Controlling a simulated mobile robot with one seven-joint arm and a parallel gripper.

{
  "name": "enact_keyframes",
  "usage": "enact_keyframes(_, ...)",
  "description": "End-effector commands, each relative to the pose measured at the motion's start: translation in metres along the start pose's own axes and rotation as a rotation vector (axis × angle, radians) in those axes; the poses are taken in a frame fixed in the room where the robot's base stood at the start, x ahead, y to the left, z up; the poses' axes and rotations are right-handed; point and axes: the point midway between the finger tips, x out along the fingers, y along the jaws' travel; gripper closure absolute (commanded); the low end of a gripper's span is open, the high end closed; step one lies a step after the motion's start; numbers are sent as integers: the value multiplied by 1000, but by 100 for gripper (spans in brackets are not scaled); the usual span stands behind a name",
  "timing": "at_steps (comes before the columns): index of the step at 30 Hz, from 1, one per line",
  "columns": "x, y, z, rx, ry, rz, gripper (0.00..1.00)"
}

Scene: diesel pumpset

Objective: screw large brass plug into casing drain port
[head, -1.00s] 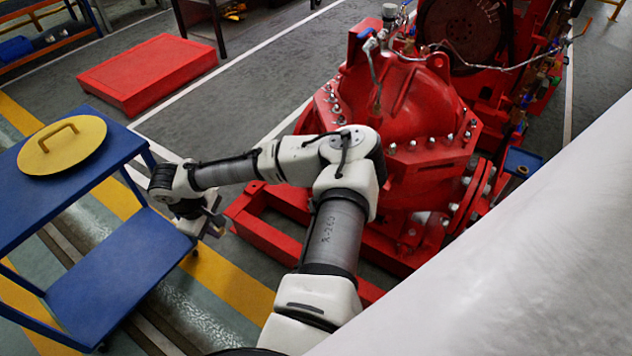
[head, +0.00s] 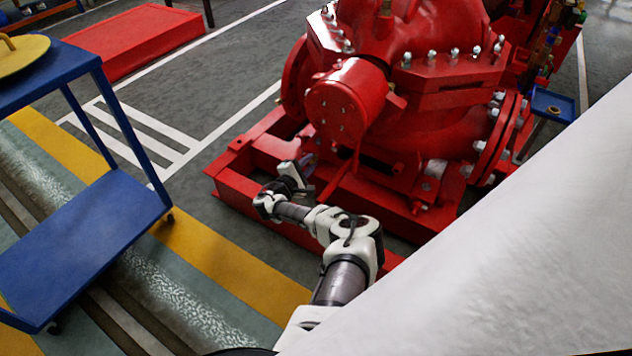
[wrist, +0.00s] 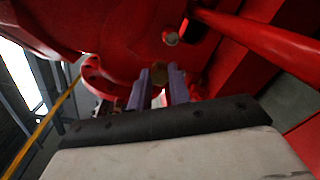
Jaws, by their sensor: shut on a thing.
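My gripper (wrist: 158,88) is shut on the large brass plug (wrist: 158,72), a small dull gold shape between the two purple-grey fingers in the wrist view. In the head view my gripper (head: 306,166) is low beside the red pump casing (head: 345,100), just above the near side of the base frame; the plug is too small to make out there. In the wrist view the casing (wrist: 120,45) fills the space beyond the fingertips. A small pale round spot (wrist: 171,38) shows on it just beyond the plug; I cannot tell whether it is the drain port. The plug appears apart from it.
The red base frame (head: 232,190) runs under the pump, close to my gripper. A red pipe or bar (wrist: 255,35) crosses the upper right of the wrist view. A blue cart (head: 100,245) stands at the left. Grey floor (head: 200,100) between cart and pump is clear.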

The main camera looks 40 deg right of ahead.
Motion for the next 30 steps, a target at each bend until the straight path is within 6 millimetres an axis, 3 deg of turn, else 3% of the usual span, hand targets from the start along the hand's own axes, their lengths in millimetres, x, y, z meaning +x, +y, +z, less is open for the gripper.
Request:
enact_keyframes(1,6,-20,-4,1,-14,20,100)
enact_keyframes(6,15,-35,-1,3,-39,65,100)
enact_keyframes(23,15,-33,3,3,-45,71,100)
enact_keyframes(30,38,-36,1,3,-47,74,100)
